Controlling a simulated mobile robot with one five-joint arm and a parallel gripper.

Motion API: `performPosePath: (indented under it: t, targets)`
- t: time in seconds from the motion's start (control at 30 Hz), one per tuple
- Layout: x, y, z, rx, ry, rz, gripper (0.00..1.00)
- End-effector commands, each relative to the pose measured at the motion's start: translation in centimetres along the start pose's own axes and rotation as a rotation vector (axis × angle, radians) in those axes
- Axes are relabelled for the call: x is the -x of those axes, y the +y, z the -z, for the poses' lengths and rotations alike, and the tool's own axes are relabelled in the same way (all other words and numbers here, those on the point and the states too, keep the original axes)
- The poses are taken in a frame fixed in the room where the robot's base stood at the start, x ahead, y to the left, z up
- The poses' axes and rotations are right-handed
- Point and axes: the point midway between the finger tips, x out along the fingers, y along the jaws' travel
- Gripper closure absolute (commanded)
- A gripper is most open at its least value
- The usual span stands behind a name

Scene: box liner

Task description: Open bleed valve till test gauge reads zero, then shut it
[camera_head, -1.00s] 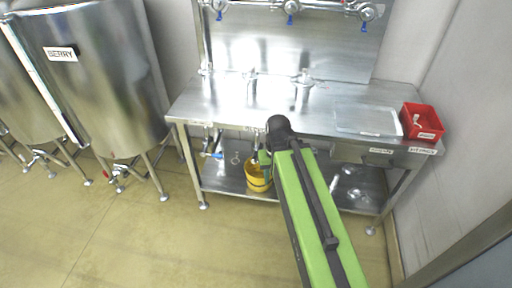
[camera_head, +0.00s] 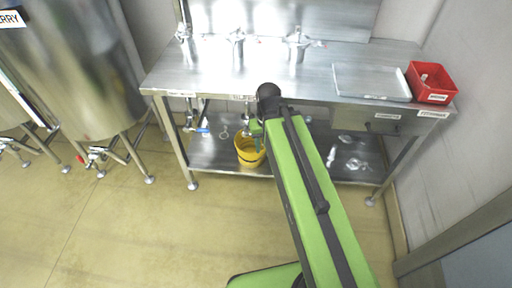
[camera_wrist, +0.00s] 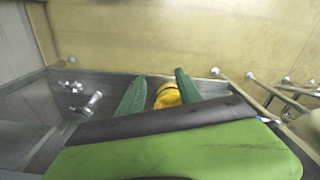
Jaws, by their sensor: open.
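My gripper (camera_head: 258,132) reaches to the front edge of the steel bench and is partly hidden by my green arm in the head view. In the wrist view its two green fingers (camera_wrist: 160,75) stand apart with nothing between them at the tips. A yellow bucket (camera_head: 246,153) is on the lower shelf below it; the wrist view shows the bucket (camera_wrist: 167,97) beyond the fingers. A blue-handled valve (camera_head: 203,130) hangs under the bench edge, left of the gripper. I cannot tell which fitting is the bleed valve. No gauge reading is legible.
Several metal fittings, one near the middle (camera_head: 237,45), stand on the bench top (camera_head: 270,78). A clear tray (camera_head: 370,82) and a red bin (camera_head: 431,82) are at the right. A steel tank (camera_head: 80,70) stands left. The floor (camera_head: 120,230) in front is clear.

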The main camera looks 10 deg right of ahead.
Motion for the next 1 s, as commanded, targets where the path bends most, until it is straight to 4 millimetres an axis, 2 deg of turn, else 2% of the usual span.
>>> performPosePath:
  t: [0.03,0.2,0.3,0.4,0.6,0.77,0.87,0.97,1.0]
  targets:
    - [-6.0,0.0,0.1,0.0,0.004,0.0,0.59]
    - [-15.1,0.0,0.4,0.0,0.018,0.001,0.59]
    - [-19.8,0.1,0.7,0.002,0.025,0.008,0.59]
    - [-23.4,0.0,0.9,0.009,0.028,0.025,0.59]
    - [-29.3,0.6,1.6,0.042,0.026,0.107,0.59]
    - [-32.7,0.7,3.1,0.133,0.04,0.308,0.59]
    - [-31.0,1.1,4.6,0.236,0.103,0.506,0.59]
    - [-28.0,2.3,6.2,0.349,0.222,0.697,0.59]
    - [-26.4,3.1,6.9,0.396,0.29,0.771,0.59]
